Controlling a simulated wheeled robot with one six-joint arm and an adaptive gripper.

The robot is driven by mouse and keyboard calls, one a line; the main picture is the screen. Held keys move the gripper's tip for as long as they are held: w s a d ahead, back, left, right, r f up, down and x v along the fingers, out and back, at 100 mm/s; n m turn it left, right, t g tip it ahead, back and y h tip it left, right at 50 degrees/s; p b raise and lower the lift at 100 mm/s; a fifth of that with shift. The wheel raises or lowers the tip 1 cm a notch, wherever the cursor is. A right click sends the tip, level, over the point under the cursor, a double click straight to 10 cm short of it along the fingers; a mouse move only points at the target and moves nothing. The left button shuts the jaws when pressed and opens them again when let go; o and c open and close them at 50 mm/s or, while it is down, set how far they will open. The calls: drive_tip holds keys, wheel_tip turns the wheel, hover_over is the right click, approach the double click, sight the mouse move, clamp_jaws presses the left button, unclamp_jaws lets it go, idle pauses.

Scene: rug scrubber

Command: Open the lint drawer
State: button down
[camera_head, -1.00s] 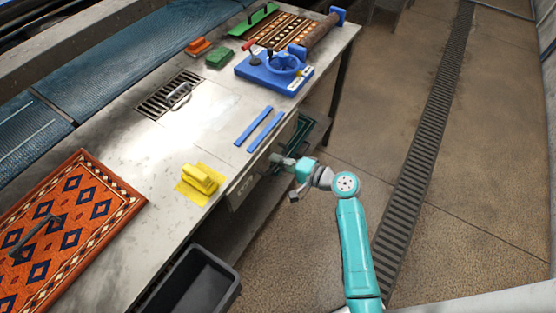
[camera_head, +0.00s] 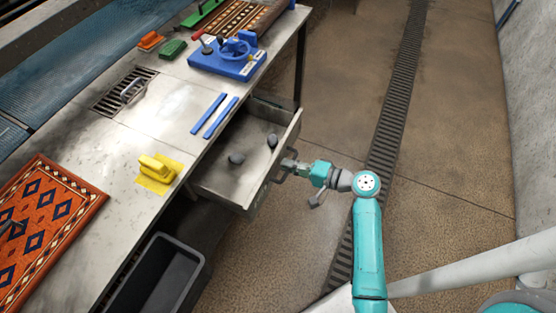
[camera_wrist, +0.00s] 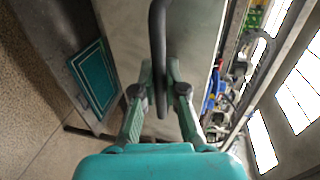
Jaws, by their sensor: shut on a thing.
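The lint drawer (camera_head: 215,178) is a grey metal drawer under the table, pulled well out toward the right in the head view. My gripper (camera_head: 287,166) is at the drawer's front face, shut on the dark bar handle. In the wrist view, the handle (camera_wrist: 158,45) runs between the two fingers of my gripper (camera_wrist: 160,88). The drawer front hides part of the drawer floor.
The steel table (camera_head: 150,125) carries a yellow brush (camera_head: 157,168), two blue strips (camera_head: 214,115), a blue fixture (camera_head: 228,58) and a patterned rug (camera_head: 45,225). A black bin (camera_head: 160,275) stands below the table's front edge. Open floor lies to the right.

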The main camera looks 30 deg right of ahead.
drive_tip(key=shift+s+d, duration=0.3)
drive_tip(key=shift+s, duration=0.15)
drive_tip(key=c, duration=1.2)
unclamp_jaws()
drive_tip(key=v, duration=1.2)
drive_tip(key=shift+f, duration=0.1)
